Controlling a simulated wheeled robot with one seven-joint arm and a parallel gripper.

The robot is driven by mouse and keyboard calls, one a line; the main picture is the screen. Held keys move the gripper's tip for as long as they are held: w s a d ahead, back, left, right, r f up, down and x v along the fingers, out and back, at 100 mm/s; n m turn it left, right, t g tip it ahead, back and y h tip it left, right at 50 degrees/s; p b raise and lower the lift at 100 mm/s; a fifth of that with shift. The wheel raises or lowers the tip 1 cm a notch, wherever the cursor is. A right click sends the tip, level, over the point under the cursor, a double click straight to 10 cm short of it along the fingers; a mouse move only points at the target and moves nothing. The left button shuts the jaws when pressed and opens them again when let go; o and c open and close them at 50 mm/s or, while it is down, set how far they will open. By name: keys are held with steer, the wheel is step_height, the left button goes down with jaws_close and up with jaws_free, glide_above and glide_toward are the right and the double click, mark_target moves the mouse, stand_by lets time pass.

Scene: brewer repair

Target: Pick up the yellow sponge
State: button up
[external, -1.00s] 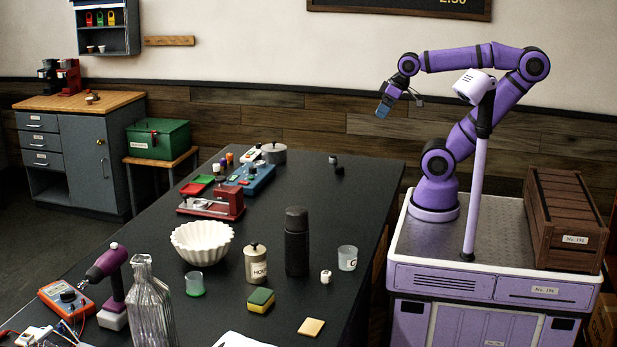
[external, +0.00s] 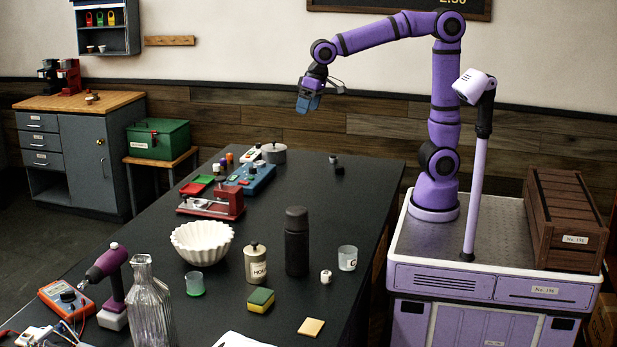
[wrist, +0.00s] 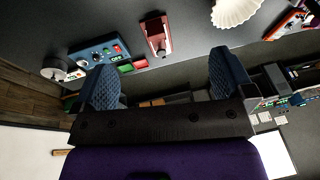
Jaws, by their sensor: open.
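A sponge with a yellow body and a green top (external: 261,300) lies on the black table, in front of the lidded canister. A flat, pale yellow square (external: 311,327) lies to its right, nearer the front edge; I cannot tell if it is also a sponge. My gripper (external: 308,102) is open and empty, high above the far part of the table and well away from both. In the wrist view its two blue fingers (wrist: 165,85) are spread apart with nothing between them. Neither yellow thing shows in the wrist view.
Around the sponge stand a black bottle (external: 297,242), a canister (external: 256,264), a green-bottomed cup (external: 195,284), a frosted cup (external: 347,259) and a glass decanter (external: 150,305). A white fluted bowl (external: 202,243) and a red device (external: 228,203) stand farther back.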

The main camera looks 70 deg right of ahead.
steer(key=w+a+f+g, duration=0.1)
steer(key=w+a+f, duration=0.2)
steer(key=a, duration=0.4)
steer(key=w+a+f, duration=0.2)
steer(key=w+a, duration=0.1)
steer(key=a, duration=0.4)
steer(key=g+h, duration=0.1)
steer(key=g, duration=0.1)
glide_toward(261, 295)
steer(key=shift+f+m, duration=0.15)
steer(key=shift+m, duration=0.15)
step_height(261, 295, down, 4)
steer(key=shift+f, duration=0.25)
steer(key=shift+a+f, duration=0.2)
steer(key=shift+f, duration=2.65)
steer(key=c, duration=0.8)
